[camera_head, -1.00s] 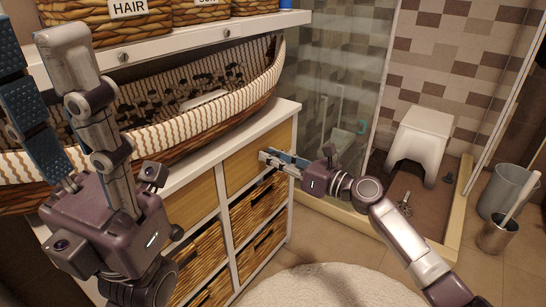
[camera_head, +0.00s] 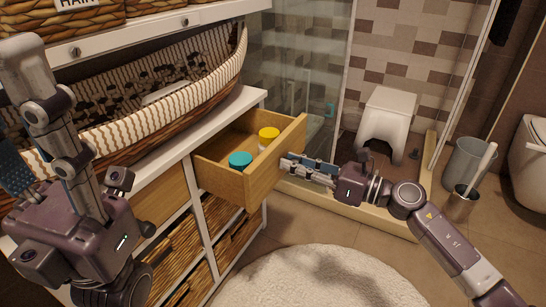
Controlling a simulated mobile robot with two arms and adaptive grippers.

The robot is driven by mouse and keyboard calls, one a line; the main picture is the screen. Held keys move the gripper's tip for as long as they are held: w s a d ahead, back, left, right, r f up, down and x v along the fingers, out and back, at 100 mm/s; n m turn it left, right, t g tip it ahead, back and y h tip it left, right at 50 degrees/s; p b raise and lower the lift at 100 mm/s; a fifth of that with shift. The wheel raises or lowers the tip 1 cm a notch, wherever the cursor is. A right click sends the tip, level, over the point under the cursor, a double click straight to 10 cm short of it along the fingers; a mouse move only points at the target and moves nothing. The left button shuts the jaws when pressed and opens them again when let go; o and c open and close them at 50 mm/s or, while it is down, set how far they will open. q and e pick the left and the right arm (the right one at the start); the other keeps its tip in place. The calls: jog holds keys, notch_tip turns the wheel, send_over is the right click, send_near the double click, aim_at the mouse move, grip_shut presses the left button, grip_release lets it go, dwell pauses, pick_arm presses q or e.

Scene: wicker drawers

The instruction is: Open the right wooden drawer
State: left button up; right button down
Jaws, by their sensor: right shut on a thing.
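The right wooden drawer (camera_head: 276,166) is pulled out from the white cabinet. Inside it stand a container with a teal lid (camera_head: 240,160) and one with a yellow lid (camera_head: 268,135). My right gripper (camera_head: 287,164) is at the drawer's front face, shut on its handle, which the fingers hide. My left arm is at the left of the view, in front of the cabinet.
The left wooden drawer (camera_head: 160,200) is shut. Wicker drawers (camera_head: 178,250) lie below. A long striped basket (camera_head: 150,115) sits on the cabinet top. A round white rug (camera_head: 320,280) covers the floor in front. A white stool (camera_head: 388,115), grey bin (camera_head: 468,160) and brush holder (camera_head: 460,203) stand right.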

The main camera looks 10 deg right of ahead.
jog(key=shift+b+v, duration=0.3)
jog(key=shift+v, duration=1.6)
jog(key=c, duration=1.7)
grip_release()
jog(key=v, duration=1.2)
jog(key=shift+r, duration=0.1)
